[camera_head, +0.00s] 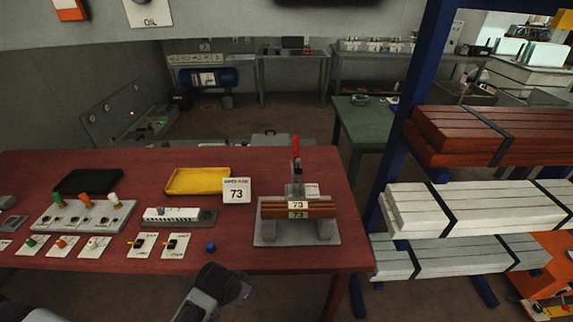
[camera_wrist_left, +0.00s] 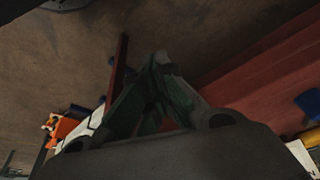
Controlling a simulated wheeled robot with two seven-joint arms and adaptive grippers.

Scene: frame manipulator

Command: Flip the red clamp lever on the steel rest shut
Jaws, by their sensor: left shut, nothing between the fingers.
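The red clamp lever (camera_head: 296,145) stands upright at the back of the steel rest (camera_head: 268,231) on the right part of the red table. Brown bars with "73" labels (camera_head: 298,206) lie across the rest. My left gripper (camera_head: 240,291) is low in front of the table edge, left of and nearer than the rest, and well apart from the lever. In the left wrist view its green-padded fingers (camera_wrist_left: 157,62) meet at the tips, shut with nothing between them. My right gripper is not in view.
The red table (camera_head: 110,168) also holds a "73" sign (camera_head: 237,190), a yellow tray (camera_head: 198,180), a black tray (camera_head: 90,181), switch panels and a blue knob (camera_head: 210,247). A blue-framed rack with red bars (camera_head: 460,135) and white bars (camera_head: 470,210) stands close on the right.

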